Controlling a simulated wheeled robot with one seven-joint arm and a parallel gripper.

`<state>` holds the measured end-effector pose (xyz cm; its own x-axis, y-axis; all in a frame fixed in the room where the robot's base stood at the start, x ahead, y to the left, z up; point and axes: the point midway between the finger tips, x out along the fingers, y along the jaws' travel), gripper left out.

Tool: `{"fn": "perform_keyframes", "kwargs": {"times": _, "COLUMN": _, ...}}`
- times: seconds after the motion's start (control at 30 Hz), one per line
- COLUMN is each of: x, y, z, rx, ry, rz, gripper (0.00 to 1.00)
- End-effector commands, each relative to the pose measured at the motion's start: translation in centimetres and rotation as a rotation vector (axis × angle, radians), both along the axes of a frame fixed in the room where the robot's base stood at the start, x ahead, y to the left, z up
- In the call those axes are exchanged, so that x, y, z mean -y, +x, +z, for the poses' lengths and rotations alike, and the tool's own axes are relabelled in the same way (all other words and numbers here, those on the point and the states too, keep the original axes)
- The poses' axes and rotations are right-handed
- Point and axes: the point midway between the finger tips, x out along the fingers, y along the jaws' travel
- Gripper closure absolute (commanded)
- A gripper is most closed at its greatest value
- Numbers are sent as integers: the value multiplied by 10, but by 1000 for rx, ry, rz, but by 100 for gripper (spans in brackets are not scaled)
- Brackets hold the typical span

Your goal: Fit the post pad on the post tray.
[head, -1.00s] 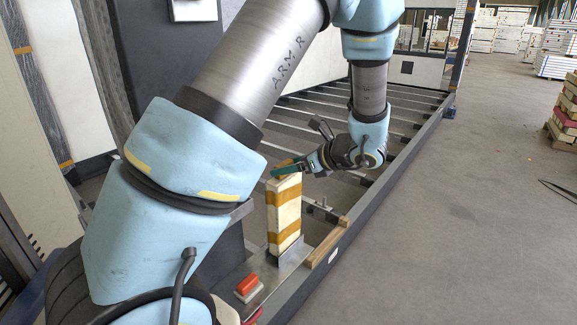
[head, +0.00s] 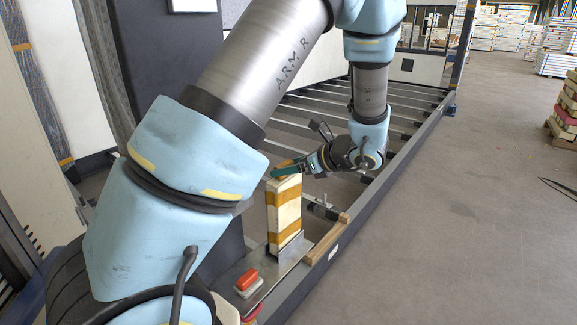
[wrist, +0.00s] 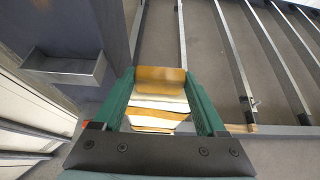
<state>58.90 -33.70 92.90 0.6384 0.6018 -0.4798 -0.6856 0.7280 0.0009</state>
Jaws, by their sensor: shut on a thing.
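The post pad (head: 284,213) is a tall white block with orange-yellow bands. My gripper (head: 287,170) is shut on its upper end, and the pad hangs upright. In the wrist view the pad (wrist: 158,103) sits between the green fingers of my gripper (wrist: 163,85). The post tray (wrist: 65,68), a shallow grey box, is fixed to the dark post at the left of the wrist view. It looks empty and is apart from the pad. My arm hides it in the head view. I cannot tell whether the pad's lower end touches the metal plate below.
The dark post (head: 160,70) stands left of my gripper. A metal plate with a red button (head: 247,279) lies low near the pad. A wooden bar (head: 327,241) lies along the frame edge. Metal crossbars (wrist: 238,50) fill the frame. The floor (head: 450,220) to the right is mostly clear.

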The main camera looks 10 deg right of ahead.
Motion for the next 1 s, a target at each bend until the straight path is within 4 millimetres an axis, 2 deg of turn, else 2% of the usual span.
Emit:
{"fn": "perform_keyframes", "kwargs": {"times": 0.27, "x": 0, "y": 0, "z": -9, "rx": 1, "ry": 1, "rz": 0, "gripper": 100}}
{"fn": "perform_keyframes", "kwargs": {"times": 0.3, "x": 0, "y": 0, "z": -8, "rx": 1, "ry": -1, "rz": 0, "gripper": 24}}
{"fn": "perform_keyframes", "kwargs": {"times": 0.5, "x": 0, "y": 0, "z": -8, "rx": 1, "ry": -1, "rz": 0, "gripper": 1}}
{"fn": "perform_keyframes", "kwargs": {"times": 0.83, "x": 3, "y": -2, "z": -6, "rx": 1, "ry": -1, "rz": -1, "gripper": 0}}
{"fn": "perform_keyframes", "kwargs": {"times": 1.0, "x": 18, "y": -18, "z": 5, "rx": 2, "ry": -4, "rz": -3, "gripper": 0}}
